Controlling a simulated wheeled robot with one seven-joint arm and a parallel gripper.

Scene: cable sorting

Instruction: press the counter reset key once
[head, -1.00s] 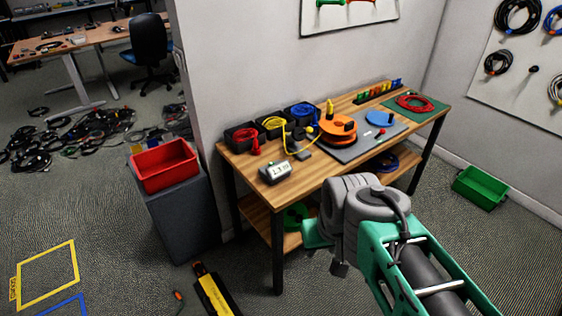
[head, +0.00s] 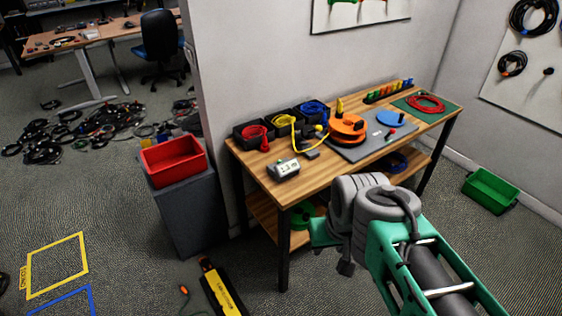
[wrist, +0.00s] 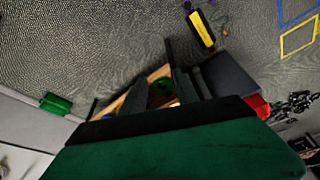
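The counter (head: 284,170) is a small pale box with a display. It sits near the front left edge of the wooden workbench (head: 304,178) in the head view. Its reset key is too small to make out. In the head view my arm reaches in from the lower right, in front of the bench, and the fingers are hidden there. In the wrist view my gripper (wrist: 158,80) shows two dark fingers apart with nothing between them. Behind them are the bench's wood and a green reel (wrist: 163,90). The gripper is clear of the counter, which I cannot find in the wrist view.
Black bins of cable (head: 284,124), an orange reel (head: 347,128) and a grey mat (head: 372,140) occupy the bench. A red bin (head: 172,161) stands on a grey cabinet to the left. A yellow-and-black object (head: 221,287) lies on the floor before the bench.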

